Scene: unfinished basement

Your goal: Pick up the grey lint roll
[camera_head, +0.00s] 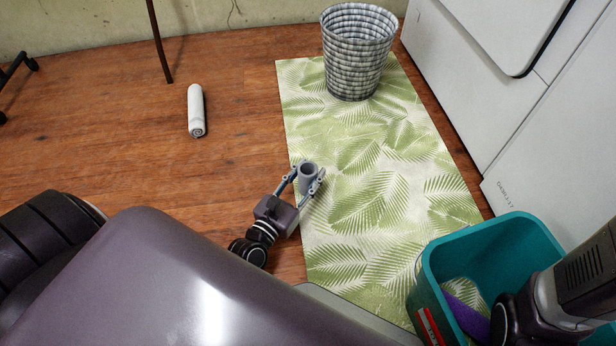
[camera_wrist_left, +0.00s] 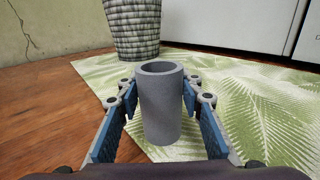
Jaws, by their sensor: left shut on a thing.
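The grey lint roll (camera_head: 308,178) is a short hollow grey cylinder. It stands upright between the fingers of my left gripper (camera_head: 304,179), near the left edge of the leaf-patterned mat. In the left wrist view the lint roll (camera_wrist_left: 160,105) is in the middle, with the blue-padded fingers of my left gripper (camera_wrist_left: 160,110) on both sides of it. The gripper is shut on it. I cannot tell how far its bottom is from the floor. My right arm comes in at the lower right, but its fingers do not show.
A green leaf mat (camera_head: 360,215) lies on the wood floor. A grey woven basket (camera_head: 357,55) stands at its far end. A white roll (camera_head: 196,110) lies on the floor to the left. A teal bin (camera_head: 500,235) stands at the lower right, beside white cabinets (camera_head: 470,80).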

